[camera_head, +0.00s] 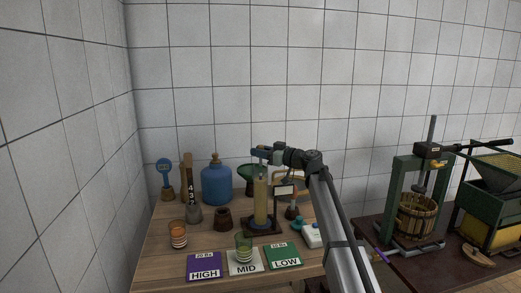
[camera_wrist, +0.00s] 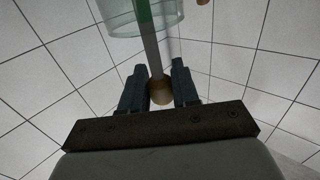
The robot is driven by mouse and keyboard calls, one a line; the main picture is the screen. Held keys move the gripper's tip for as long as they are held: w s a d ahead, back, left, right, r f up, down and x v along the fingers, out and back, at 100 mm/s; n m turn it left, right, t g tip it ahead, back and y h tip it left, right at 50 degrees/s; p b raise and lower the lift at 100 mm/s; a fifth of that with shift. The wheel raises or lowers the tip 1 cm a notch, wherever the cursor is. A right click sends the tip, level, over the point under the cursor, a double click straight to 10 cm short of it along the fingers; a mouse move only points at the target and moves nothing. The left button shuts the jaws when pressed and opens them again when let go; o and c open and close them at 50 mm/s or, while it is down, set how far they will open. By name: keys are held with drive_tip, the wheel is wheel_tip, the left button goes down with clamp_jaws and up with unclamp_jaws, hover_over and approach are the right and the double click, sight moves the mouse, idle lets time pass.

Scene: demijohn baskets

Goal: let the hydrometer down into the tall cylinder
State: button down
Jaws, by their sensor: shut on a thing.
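The tall cylinder (camera_head: 261,203), filled with yellowish liquid, stands upright on a dark stand on the wooden table. My gripper (camera_head: 258,152) is just above its top in the head view. In the wrist view, my gripper (camera_wrist: 159,78) is shut on the hydrometer (camera_wrist: 150,48), a thin grey stem with a green band and a brownish round end between the fingers. A clear glass wall (camera_wrist: 122,22) shows around or behind the banded part, at the top of that view. I cannot tell whether the stem is inside the glass or how deep. The hydrometer is too small to make out in the head view.
A blue demijohn (camera_head: 217,183) and a green funnel (camera_head: 248,176) stand behind. HIGH (camera_head: 204,266), MID (camera_head: 245,262) and LOW (camera_head: 283,256) cards lie in front, with a glass (camera_head: 243,247) on MID. A white device (camera_head: 312,236) sits right of the cylinder.

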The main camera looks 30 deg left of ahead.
drive_tip(key=shift+f, duration=0.65)
drive_tip(key=c, duration=0.8)
unclamp_jaws()
drive_tip(key=shift+o, duration=0.2)
drive_tip(key=shift+d, duration=0.1)
drive_tip(key=d, duration=1.3)
drive_tip(key=shift+w+d, duration=0.2)
drive_tip(key=shift+d, duration=0.15)
